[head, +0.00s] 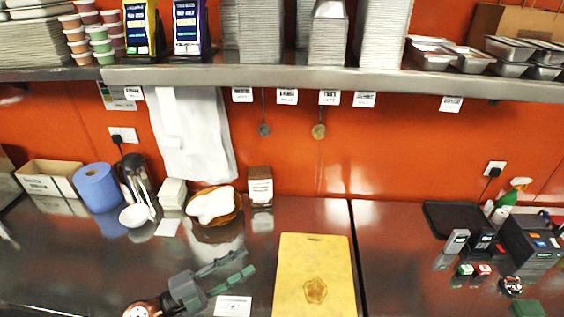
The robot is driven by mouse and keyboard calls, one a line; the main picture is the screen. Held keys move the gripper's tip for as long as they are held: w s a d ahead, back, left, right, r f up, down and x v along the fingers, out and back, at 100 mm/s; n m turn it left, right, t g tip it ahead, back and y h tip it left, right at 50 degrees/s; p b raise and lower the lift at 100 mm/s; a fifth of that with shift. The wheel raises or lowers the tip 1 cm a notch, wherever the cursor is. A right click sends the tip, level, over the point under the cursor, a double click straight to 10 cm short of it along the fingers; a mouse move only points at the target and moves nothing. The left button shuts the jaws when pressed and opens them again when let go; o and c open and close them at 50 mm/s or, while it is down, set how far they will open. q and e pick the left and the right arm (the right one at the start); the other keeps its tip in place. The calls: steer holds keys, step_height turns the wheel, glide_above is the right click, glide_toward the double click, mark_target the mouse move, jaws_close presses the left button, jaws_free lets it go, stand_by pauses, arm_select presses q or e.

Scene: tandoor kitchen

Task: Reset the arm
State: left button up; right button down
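My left gripper (248,263) reaches in from the bottom left, above the steel counter (330,212). Its two grey-green fingers point right and slightly up, with a gap between them and nothing held. The fingertips are left of a yellow board (315,265) and appear apart from it in the picture. A small white card (232,306) shows just below the fingers. My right gripper is not in view.
A steel shelf (300,76) with stacked trays crosses above. Along the wall stand a blue roll (97,187), a steel jug (136,181) and a brown basket (224,217). A card terminal (455,242) and black printer (530,240) occupy the right counter.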

arm_select(q)
steer(key=w+a+r+n+t+y, duration=0.1)
steer(key=w+a+n+t+y, duration=0.4)
steer(key=a+n+t+y, duration=0.65)
steer(key=s+a+f+n+g+y, duration=0.2)
steer(key=a+f+n+g+y, duration=0.2)
steer(key=a+f+n, duration=0.35)
steer(key=s+a+f+n+g+y, duration=0.3)
steer(key=a+f+n+y, duration=0.1)
steer(key=a+f, duration=0.55)
steer(key=s+d+f+n+g+h, duration=0.15)
steer(key=s+f+g, duration=0.35)
steer(key=s+f, duration=0.55)
steer(key=s+d+f+g+h, duration=0.1)
steer(key=s+d+f+g, duration=0.1)
steer(key=s+f+g, duration=0.6)
steer(key=s+d+f+b, duration=0.1)
steer(key=s+f, duration=0.1)
steer(key=f, duration=1.4)
steer(key=s+d+f+b, duration=0.1)
steer(key=s+f, duration=0.2)
steer(key=f, duration=1.3)
steer(key=s+f+m+b, duration=0.1)
steer(key=s+f+b, duration=0.1)
steer(key=s+f, duration=1.7)
steer(key=shift+f+h, duration=0.3)
steer(key=shift+f, duration=0.6)
steer(key=shift+w+a+g, duration=0.1)
steer(key=shift+g, duration=0.15)
